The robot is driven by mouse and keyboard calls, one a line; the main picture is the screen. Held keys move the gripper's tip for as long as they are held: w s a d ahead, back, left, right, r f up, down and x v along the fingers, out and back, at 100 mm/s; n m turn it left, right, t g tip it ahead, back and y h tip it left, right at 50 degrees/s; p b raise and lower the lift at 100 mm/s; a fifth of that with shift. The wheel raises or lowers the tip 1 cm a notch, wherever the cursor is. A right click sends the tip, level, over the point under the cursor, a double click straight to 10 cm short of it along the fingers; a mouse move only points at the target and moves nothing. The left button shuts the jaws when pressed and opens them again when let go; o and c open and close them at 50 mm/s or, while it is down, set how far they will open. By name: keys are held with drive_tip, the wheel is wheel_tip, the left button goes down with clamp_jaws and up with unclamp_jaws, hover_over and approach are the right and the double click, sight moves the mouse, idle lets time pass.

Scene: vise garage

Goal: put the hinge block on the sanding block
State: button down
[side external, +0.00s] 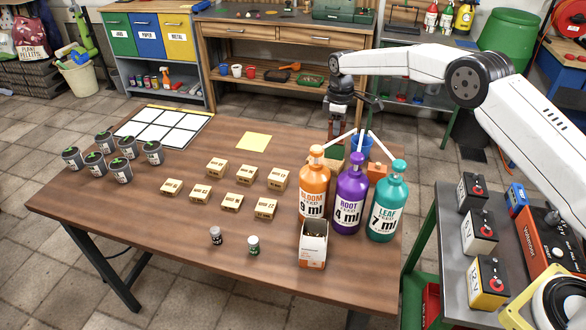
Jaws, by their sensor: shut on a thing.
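My gripper (338,108) is at the back right of the wooden table, above and behind the bottles. It is shut on a small reddish-brown block (336,126), which I take to be the hinge block; the fingers partly hide it. A green-topped block (335,153) is below it, mostly hidden behind the orange bottle. An orange block (377,171) shows between the purple and teal bottles. I cannot tell for sure which of these two is the sanding block, or whether the held block touches anything.
Orange (314,190), purple (349,195) and teal (387,205) pump bottles stand close in front of the gripper. A blue cup (361,146) is behind them. An open carton (313,245), small cardboard boxes (217,168) and a yellow sheet (254,142) are on the table.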

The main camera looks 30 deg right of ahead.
drive_tip(key=shift+f, duration=0.2)
drive_tip(key=shift+f, duration=1.75)
drive_tip(key=shift+f, duration=0.1)
drive_tip(key=c, duration=0.6)
unclamp_jaws()
wheel_tip(320, 180, up, 12)
drive_tip(key=shift+r, duration=0.1)
drive_tip(key=shift+s, duration=0.15)
